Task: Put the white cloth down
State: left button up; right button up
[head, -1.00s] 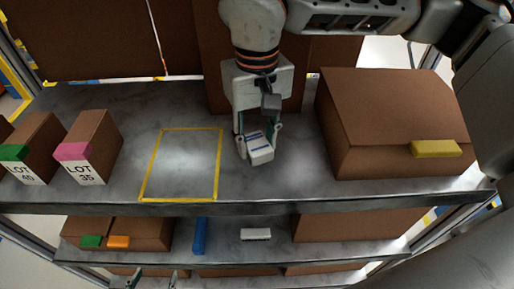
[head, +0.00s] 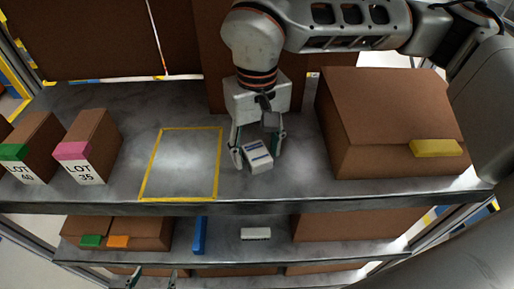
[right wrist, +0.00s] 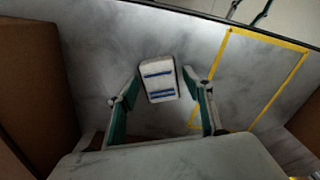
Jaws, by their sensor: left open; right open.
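The white cloth (head: 259,160) is a small folded white block with blue stripes. It lies on the grey upper shelf, to the right of the yellow taped rectangle and outside it. It also shows in the right wrist view (right wrist: 159,80). My right gripper (head: 257,151) is open and points down at it, a finger on either side. In the right wrist view the fingers (right wrist: 156,91) stand apart from the cloth, with gaps on both sides. My left gripper (head: 154,277) is open and empty at the bottom edge of the head view, below the upper shelf; only its fingertips show.
The yellow taped rectangle (head: 148,175) is empty. A big brown box (head: 375,115) with a yellow block (head: 436,148) stands right of my right gripper. Boxes marked LOT (head: 95,140) stand at the left. The lower shelf (head: 222,260) holds boxes, a blue item and a white item.

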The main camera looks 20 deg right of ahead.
aim_at(256, 152)
notch_tip(256, 152, up, 12)
jog(key=shift+r, duration=0.2)
dwell(0.5)
jog(key=shift+a, duration=0.15)
